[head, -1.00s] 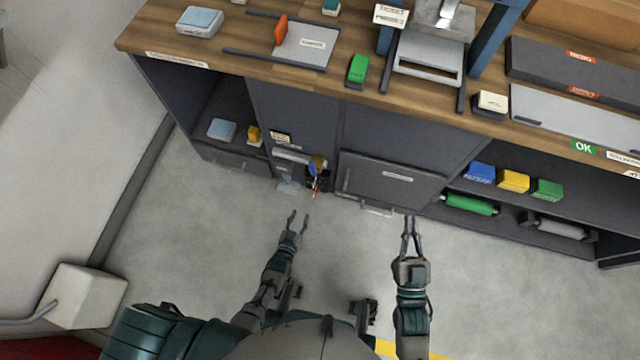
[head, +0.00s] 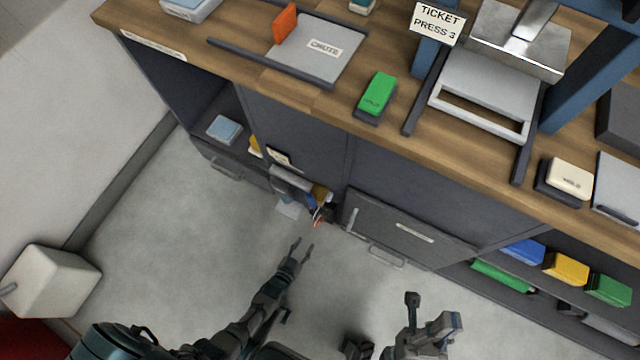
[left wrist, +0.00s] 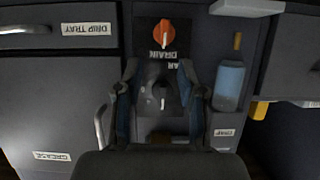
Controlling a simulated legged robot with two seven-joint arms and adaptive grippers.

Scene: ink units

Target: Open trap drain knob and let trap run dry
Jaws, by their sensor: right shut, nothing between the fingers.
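The orange drain knob (left wrist: 163,33) sits on a dark panel with an upside-down DRAIN label in the left wrist view. Its orange-red tip also shows in the head view (head: 318,222), low on the cabinet front. My left gripper (head: 302,245) is open and empty, in front of and below that panel. In the wrist view its fingers (left wrist: 161,95) stand apart on either side of a small dark-grey fitting, with the knob beyond them. I cannot tell whether they touch anything. My right gripper (head: 412,302) is shut and empty over the floor at the bottom.
A blue bottle (left wrist: 230,82) hangs beside the panel. A drawer labelled DRIP TRAY (left wrist: 88,29) and a lower door handle (left wrist: 101,125) lie on the other side. The wooden counter (head: 330,100) overhangs the cabinet. Floor around my left arm is clear.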

